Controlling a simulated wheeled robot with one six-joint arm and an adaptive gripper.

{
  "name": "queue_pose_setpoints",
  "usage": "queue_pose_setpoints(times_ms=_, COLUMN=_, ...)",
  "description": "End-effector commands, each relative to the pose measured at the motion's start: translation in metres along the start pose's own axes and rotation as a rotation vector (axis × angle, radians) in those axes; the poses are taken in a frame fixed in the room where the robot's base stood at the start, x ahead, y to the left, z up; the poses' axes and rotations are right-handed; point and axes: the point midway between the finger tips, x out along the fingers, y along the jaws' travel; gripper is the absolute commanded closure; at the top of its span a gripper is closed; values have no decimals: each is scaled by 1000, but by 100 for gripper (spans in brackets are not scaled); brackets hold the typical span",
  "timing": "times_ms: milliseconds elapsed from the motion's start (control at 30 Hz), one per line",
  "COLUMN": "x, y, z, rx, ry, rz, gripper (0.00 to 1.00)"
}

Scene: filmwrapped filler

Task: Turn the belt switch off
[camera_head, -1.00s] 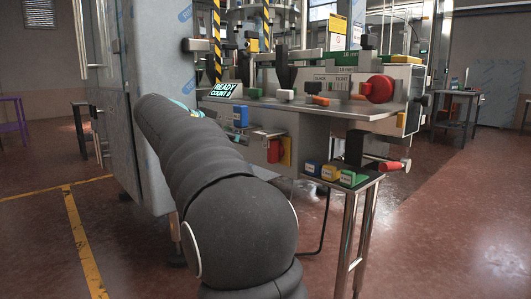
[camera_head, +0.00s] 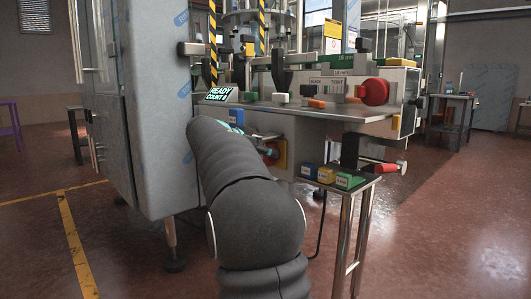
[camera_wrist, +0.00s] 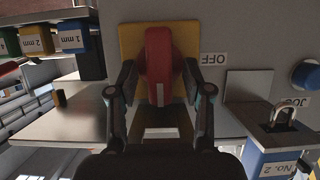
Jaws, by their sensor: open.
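The belt switch is a red handle (camera_wrist: 160,60) on a yellow plate (camera_wrist: 129,45), seen upright in the wrist view. An OFF label (camera_wrist: 214,59) is to the right of the plate. My gripper (camera_wrist: 158,78) is open, with one finger on each side of the red handle. I cannot tell whether either finger touches it. In the head view the yellow plate (camera_head: 282,152) is partly hidden behind my arm, and my gripper (camera_head: 268,150) is at it, small and hard to make out.
Blue, yellow and green blocks (camera_head: 326,174) stand on a small stand. A metal shelf (camera_head: 330,112) overhangs the switch. A red knob (camera_head: 375,92) is farther right.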

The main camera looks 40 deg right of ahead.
Motion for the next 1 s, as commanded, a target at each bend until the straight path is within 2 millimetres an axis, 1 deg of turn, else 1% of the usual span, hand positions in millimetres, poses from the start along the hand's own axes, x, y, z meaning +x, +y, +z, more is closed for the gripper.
queue_pose_setpoints(times_ms=233, x=1, y=0, z=0, rx=0, ry=0, rz=0, gripper=50)
queue_pose_setpoints(times_ms=267, x=1, y=0, z=0, rx=0, ry=0, rz=0, gripper=55)
queue_pose_setpoints(times_ms=300, x=1, y=0, z=0, rx=0, ry=0, rz=0, gripper=65)
queue_pose_setpoints(times_ms=367, x=1, y=0, z=0, rx=0, ry=0, rz=0, gripper=80)
queue_pose_setpoints(times_ms=400, x=1, y=0, z=0, rx=0, ry=0, rz=0, gripper=90)
queue_pose_setpoints(times_ms=433, x=1, y=0, z=0, rx=0, ry=0, rz=0, gripper=98)
queue_pose_setpoints(times_ms=467, x=1, y=0, z=0, rx=0, ry=0, rz=0, gripper=100)
queue_pose_setpoints(times_ms=767, x=0, y=-1, z=-1, rx=-18, ry=0, rz=7, gripper=100)
queue_pose_setpoints(times_ms=1000, x=0, y=-2, z=-2, rx=-118, ry=0, rz=48, gripper=100)
